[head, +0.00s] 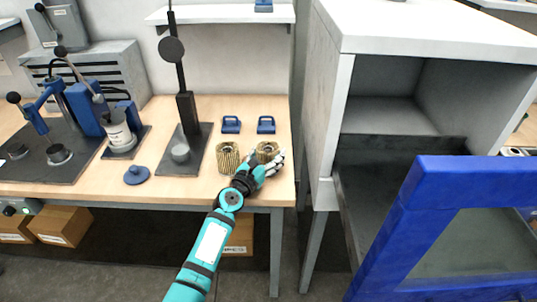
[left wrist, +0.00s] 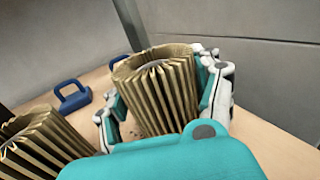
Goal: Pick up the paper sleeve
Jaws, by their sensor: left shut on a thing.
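Two pleated, tan paper sleeves stand on the wooden table. The right paper sleeve (head: 266,151) is between the fingers of my left gripper (head: 267,163), which is shut on it. In the left wrist view this sleeve (left wrist: 158,92) stands upright with a finger of the left gripper (left wrist: 165,108) on each side. I cannot tell whether it is clear of the table top. The left paper sleeve (head: 228,157) stands free just to the left of the gripper; it also shows in the left wrist view (left wrist: 40,145). My right gripper is not in view.
Two blue handled parts (head: 231,125) lie behind the sleeves. A black stand (head: 185,110) on a dark plate and a blue disc (head: 137,175) are to the left. A cabinet (head: 345,110) with an open blue-framed door (head: 400,235) stands close on the right.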

